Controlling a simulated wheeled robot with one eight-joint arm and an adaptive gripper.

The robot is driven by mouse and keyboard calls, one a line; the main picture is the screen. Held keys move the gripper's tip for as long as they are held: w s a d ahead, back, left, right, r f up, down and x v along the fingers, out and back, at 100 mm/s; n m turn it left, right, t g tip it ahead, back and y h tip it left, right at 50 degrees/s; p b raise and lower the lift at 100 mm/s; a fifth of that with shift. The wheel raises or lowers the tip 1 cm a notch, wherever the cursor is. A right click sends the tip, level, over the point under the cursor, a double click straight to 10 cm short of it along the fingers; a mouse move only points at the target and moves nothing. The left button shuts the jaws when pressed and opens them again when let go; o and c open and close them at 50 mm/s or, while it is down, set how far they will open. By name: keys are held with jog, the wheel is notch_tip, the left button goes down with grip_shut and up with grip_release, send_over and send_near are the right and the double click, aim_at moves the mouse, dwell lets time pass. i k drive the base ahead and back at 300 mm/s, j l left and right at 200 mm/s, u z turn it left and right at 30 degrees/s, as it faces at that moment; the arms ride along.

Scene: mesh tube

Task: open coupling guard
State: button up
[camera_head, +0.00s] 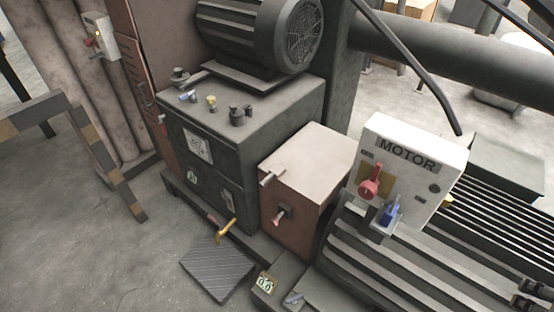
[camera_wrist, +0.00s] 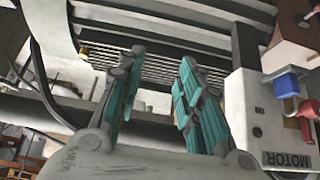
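The coupling guard appears to be the rust-brown box with a pale top (camera_head: 305,160) in the head view, between the dark gear housing and the finned motor. A red-tipped handle (camera_head: 281,216) is on its front, and a short pale cylinder (camera_head: 270,178) sticks out near its top edge. Its lid looks closed. A brown box corner, likely the same guard, shows at the upper right of the wrist view (camera_wrist: 289,48). My gripper (camera_wrist: 162,56) is open and empty in the wrist view, above the motor fins and apart from the guard. It is not visible in the head view.
A white MOTOR box (camera_head: 405,155) with a red switch lever (camera_head: 370,186) and blue padlock (camera_head: 389,214) stands right of the guard. The finned motor (camera_head: 375,265) lies below it. A dark housing (camera_head: 240,150) stands left. A yellow-handled lever (camera_head: 227,227) projects low in front.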

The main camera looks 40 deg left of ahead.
aim_at(313, 162)
jog(key=u, duration=1.35)
jog(key=i+j+u, duration=0.15)
jog(key=j, duration=0.25)
jog(key=i+j+u, duration=0.1)
jog(key=i+j, duration=0.15)
jog(key=i+j+u, duration=0.15)
jog(key=j, duration=0.35)
jog(key=i, duration=0.1)
